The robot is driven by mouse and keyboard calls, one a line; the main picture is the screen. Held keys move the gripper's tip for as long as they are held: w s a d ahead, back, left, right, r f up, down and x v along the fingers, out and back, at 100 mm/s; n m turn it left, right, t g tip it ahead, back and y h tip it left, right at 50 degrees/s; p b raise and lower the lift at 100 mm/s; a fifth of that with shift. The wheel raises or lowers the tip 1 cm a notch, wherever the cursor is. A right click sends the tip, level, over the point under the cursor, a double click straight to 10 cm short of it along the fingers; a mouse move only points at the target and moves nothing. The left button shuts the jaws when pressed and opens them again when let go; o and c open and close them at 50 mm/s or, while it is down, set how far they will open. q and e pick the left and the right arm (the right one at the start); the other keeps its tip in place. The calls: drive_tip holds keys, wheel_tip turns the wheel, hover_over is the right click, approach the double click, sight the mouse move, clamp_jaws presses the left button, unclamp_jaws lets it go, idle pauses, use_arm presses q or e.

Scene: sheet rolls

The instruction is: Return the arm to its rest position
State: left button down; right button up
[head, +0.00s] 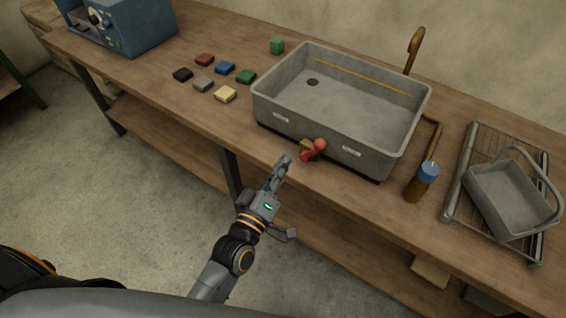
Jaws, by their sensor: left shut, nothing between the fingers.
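My left gripper (284,164) is shut and empty at the front edge of the wooden workbench (190,108). It points up toward the grey basin (310,118), with its tips left of and just below a small red and brown item (314,150). That item sits at the basin's front wall, and the gripper looks apart from it. The left arm reaches in from the bottom middle of the head view. My right gripper is not in view.
Several small coloured blocks (225,94) lie left of the basin, near a blue machine (128,24). A blue-capped bottle (417,188) and a wire rack (463,165) with a grey basket (510,197) stand to the right. Open floor (110,200) lies in front of the bench.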

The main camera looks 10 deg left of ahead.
use_arm(q)
drive_tip(key=s+a+f+m+g+y, duration=0.1)
drive_tip(key=s+f+m+g, duration=0.25)
drive_tip(key=f, duration=1.25)
drive_tip(key=s+a+f+m+g, duration=0.15)
drive_tip(key=s+f+g, duration=0.35)
drive_tip(key=f, duration=1.1)
drive_tip(key=s+a+f+m+g+y, duration=0.1)
drive_tip(key=s+a+f+m+g, duration=0.1)
drive_tip(key=s+f, duration=0.4)
drive_tip(key=s+a+f+m+g+y, duration=0.1)
drive_tip(key=s+a+f+g, duration=0.3)
drive_tip(key=s, duration=1)
drive_tip(key=s+a+f+m+g+y, duration=0.1)
drive_tip(key=s+a+f+m+g, duration=0.1)
drive_tip(key=s+f, duration=0.8)
drive_tip(key=shift+s+a+f+m+g, duration=0.2)
drive_tip(key=shift+a+m+g, duration=0.35)
drive_tip(key=shift+a, duration=0.65)
